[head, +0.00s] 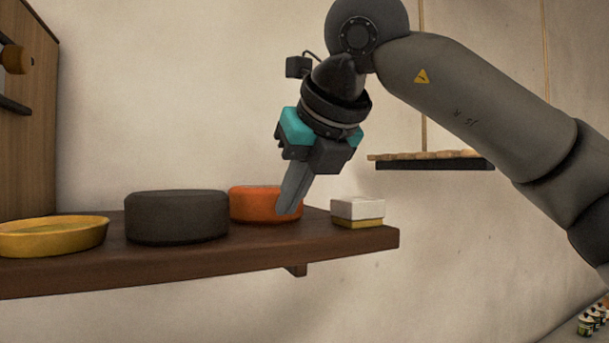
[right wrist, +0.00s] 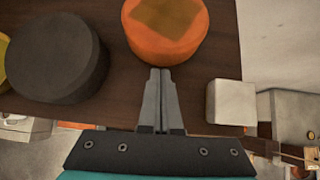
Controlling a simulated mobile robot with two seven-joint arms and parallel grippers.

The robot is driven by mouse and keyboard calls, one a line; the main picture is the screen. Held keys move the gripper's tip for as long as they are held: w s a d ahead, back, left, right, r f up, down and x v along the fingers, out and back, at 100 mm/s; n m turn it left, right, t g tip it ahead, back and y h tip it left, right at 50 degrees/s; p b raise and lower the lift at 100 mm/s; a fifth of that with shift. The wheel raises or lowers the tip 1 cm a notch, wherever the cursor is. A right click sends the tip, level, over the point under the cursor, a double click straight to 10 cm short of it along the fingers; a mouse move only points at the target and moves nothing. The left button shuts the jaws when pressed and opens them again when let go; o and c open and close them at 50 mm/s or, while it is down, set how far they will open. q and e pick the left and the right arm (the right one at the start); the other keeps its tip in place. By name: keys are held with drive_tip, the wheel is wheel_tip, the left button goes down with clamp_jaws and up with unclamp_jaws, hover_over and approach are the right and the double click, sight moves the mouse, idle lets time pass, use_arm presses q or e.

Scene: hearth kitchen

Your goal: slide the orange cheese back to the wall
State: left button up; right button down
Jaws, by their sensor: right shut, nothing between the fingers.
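The orange cheese (head: 258,204) is a round wheel on the dark wooden shelf (head: 170,268), near the wall behind it. It also shows in the right wrist view (right wrist: 168,50), with a tan square patch on top. My right gripper (head: 286,211) is shut and empty, its fingers pointing down at the front right side of the cheese. In the right wrist view the fingertips (right wrist: 160,72) are at the near edge of the cheese; whether they touch I cannot tell. My left gripper is not in view.
A dark grey wheel (head: 177,217) stands just left of the orange cheese, with a yellow dish (head: 50,237) further left. A white and yellow block (head: 357,212) stands to the right near the shelf's end. Another small shelf (head: 432,165) is on the wall at right.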

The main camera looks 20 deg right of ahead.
sight(264, 186)
drive_tip(key=shift+w+a, duration=0.1)
drive_tip(key=shift+w, duration=0.25)
drive_tip(key=w+p, duration=0.1)
drive_tip(key=w, duration=0.2)
drive_tip(key=w+a+p, duration=0.1)
drive_tip(key=w+p, duration=0.1)
drive_tip(key=w, duration=0.1)
drive_tip(key=w+a+p, duration=0.1)
drive_tip(key=w, duration=0.3)
drive_tip(key=shift+a+r+p, duration=0.1)
drive_tip(key=shift+a+p, duration=0.05)
drive_tip(key=shift+p, duration=0.25)
drive_tip(key=shift+w, duration=0.35)
